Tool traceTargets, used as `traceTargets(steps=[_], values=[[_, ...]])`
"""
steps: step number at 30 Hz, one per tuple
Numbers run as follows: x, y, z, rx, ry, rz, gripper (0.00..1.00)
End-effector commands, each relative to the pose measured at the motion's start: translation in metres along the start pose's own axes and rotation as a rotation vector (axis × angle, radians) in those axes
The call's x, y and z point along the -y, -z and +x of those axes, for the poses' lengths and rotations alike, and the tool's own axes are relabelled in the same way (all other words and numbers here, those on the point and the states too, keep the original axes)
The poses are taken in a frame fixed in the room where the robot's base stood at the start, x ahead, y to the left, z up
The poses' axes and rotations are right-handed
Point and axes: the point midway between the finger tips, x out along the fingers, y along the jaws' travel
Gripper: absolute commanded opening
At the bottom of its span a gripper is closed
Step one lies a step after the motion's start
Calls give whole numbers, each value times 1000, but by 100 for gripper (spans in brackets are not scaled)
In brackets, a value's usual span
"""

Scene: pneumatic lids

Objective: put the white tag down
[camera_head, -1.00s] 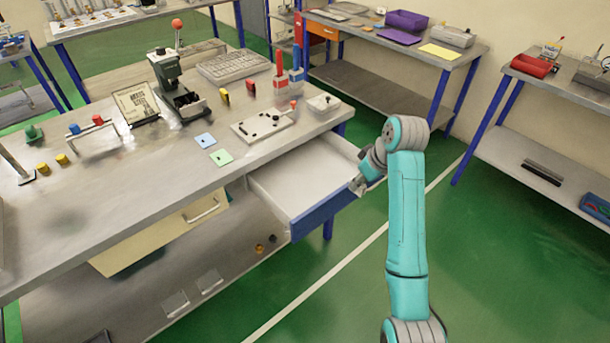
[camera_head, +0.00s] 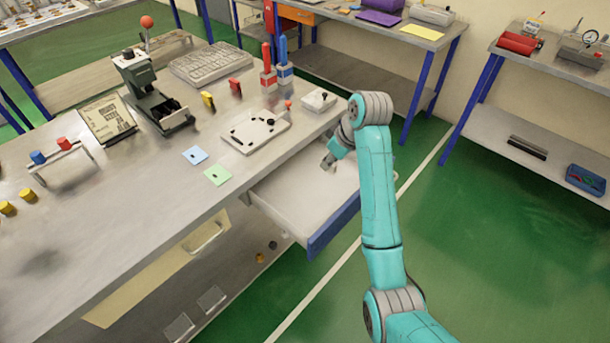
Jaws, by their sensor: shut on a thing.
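My gripper (camera_head: 328,164) is above the open drawer (camera_head: 287,207), near the right part of its pale interior. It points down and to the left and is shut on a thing. The white tag cannot be made out separately; it is too small or too pale against the drawer's white inside. The gap between the fingertips and the drawer floor cannot be told. A light blue tag (camera_head: 194,155) and a light green tag (camera_head: 218,175) lie flat on the workbench (camera_head: 130,215), left of the drawer.
The drawer's blue front (camera_head: 333,222) sticks out over the green floor. A white plate with black parts (camera_head: 258,131) and a small pale box (camera_head: 319,100) stand on the bench near the drawer. The drawer's visible floor looks clear.

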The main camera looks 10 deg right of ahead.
Motion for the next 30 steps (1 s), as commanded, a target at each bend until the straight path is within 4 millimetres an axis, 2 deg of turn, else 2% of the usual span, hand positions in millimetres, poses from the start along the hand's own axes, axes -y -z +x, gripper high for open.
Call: traceTargets(steps=[21,30], values=[[0,-37,87,2,1,1,0],[0,-38,90,0,0,0,0]])
